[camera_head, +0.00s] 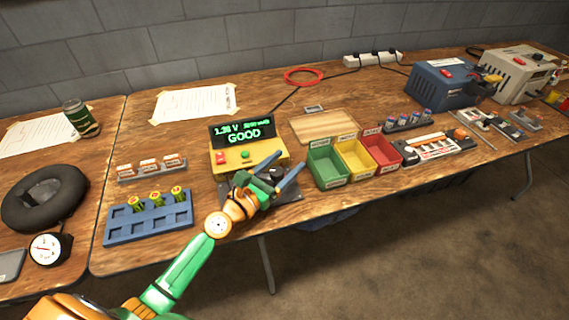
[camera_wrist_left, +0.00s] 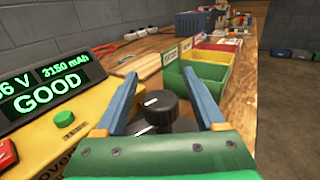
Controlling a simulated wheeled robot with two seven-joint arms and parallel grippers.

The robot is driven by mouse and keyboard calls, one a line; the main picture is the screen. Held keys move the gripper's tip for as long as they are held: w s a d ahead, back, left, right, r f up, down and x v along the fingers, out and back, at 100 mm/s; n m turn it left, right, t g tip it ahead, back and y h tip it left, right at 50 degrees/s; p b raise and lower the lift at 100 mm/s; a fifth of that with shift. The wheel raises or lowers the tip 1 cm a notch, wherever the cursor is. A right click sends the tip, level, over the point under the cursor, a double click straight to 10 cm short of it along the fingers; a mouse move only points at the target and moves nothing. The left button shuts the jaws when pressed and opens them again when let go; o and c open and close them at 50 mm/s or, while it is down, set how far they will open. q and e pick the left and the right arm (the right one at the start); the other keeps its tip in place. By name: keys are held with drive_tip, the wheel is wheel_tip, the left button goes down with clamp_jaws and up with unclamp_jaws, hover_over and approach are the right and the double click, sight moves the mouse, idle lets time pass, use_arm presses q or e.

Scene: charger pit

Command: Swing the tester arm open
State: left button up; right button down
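The yellow tester (camera_head: 250,155) stands at the middle of the table, its display reading "1.36 V", "3150 mAh" and "GOOD". It also shows at the left in the left wrist view (camera_wrist_left: 50,150). A black knob (camera_wrist_left: 162,108) on a dark arm or base sits beside the tester's right side. My left gripper (camera_head: 284,172) is open, with its blue fingers on either side of the knob; the left wrist view shows the fingers (camera_wrist_left: 165,92) apart. I cannot tell whether they touch it. The lower part of the knob's mount is hidden by the gripper. My right gripper is not seen.
Green (camera_head: 327,166), yellow (camera_head: 352,158) and red (camera_head: 380,151) bins stand just right of the gripper. A blue rack (camera_head: 148,222) with several batteries is at the left. A wooden board (camera_head: 325,125) lies behind the bins.

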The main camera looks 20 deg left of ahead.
sight(272, 176)
use_arm(q)
drive_tip(key=b+v, duration=0.1)
drive_tip(key=v, duration=0.5)
drive_tip(key=shift+s+a+f, duration=0.1)
drive_tip(key=shift+s, duration=0.15)
drive_tip(key=shift+s+a, duration=0.1)
drive_tip(key=shift+s, duration=0.2)
